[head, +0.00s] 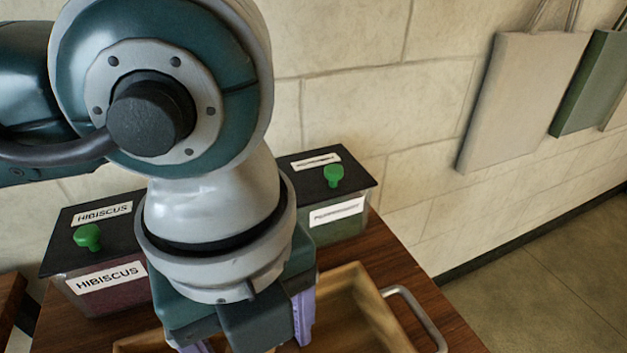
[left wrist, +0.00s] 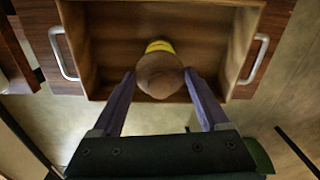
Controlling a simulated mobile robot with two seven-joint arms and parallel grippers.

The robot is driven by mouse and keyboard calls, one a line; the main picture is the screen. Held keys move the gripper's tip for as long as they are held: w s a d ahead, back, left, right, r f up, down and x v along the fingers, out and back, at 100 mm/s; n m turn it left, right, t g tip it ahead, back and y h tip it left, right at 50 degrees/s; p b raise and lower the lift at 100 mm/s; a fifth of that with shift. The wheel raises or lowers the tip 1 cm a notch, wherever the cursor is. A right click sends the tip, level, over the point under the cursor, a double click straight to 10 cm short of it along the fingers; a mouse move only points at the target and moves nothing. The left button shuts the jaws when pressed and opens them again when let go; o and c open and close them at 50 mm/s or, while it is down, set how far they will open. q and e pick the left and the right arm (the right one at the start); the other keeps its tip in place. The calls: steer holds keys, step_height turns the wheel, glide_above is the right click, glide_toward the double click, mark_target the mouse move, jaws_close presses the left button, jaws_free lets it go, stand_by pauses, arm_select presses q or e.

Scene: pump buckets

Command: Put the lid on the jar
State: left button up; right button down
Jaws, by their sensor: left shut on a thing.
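My left gripper (head: 247,336) comes down over the wooden tray in the head view, its purple fingers partly cut off by the lower edge. In the left wrist view a rounded brown thing (left wrist: 160,76), which may be the lid, sits between the two purple fingertips, and the gripper is shut on it. A yellow band (left wrist: 160,46) shows just behind it, perhaps part of the jar. I cannot tell whether the brown thing touches the yellow part. The head view does not show either, as my arm and the frame edge hide them. My right gripper is not in view.
The wooden tray (head: 372,306) with metal handles (head: 418,315) stands on a brown table (head: 398,262). Behind it are a box labelled HIBISCUS (head: 104,282) and a second labelled box (head: 337,213), both with black lids and green knobs. Bags (head: 520,95) hang on the wall.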

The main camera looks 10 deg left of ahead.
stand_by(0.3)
arm_select(q)
steer(key=o, duration=1.2)
steer(key=shift+r+p, duration=3.25)
steer(key=shift+r, duration=0.3)
jaws_close()
